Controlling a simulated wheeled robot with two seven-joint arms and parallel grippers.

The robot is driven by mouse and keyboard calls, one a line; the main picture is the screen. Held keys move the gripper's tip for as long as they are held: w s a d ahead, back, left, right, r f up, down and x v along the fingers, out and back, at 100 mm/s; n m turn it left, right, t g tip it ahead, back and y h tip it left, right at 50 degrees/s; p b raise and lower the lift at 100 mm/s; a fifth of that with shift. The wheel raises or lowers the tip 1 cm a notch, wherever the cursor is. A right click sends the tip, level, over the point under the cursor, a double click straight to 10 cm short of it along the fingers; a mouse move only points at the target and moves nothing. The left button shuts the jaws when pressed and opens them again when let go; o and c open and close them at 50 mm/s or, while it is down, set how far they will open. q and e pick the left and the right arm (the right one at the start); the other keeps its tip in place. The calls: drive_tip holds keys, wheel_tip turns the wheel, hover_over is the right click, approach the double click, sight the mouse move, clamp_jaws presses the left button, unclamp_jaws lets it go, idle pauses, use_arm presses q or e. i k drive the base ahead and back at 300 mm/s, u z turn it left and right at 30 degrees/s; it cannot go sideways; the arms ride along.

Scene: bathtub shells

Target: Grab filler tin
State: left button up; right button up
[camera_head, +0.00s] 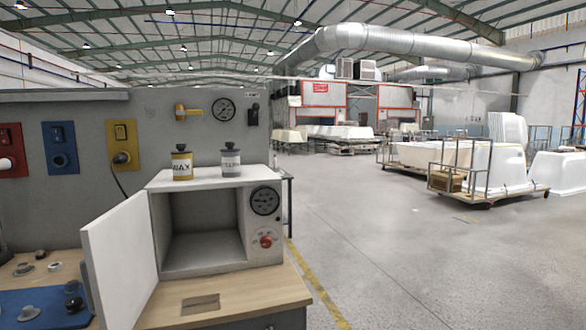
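Two tins stand upright on top of a small white oven-like cabinet. The left tin (182,163) is yellow with a white band reading "WAX". The right tin (231,163) is grey with a white band whose lettering I cannot read for sure. No label that clearly reads "filler" shows. The tins stand apart, with a gap between them. Neither of my grippers is in view.
The white cabinet (163,180) stands on a wooden bench (240,293), its door (119,262) swung open to the left and its inside empty. A grey panel (85,110) with sockets and a gauge rises behind. Open floor (380,250) lies to the right.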

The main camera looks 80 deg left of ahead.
sight(230, 161)
drive_tip(key=i, duration=1.15)
drive_tip(key=u, duration=2.3)
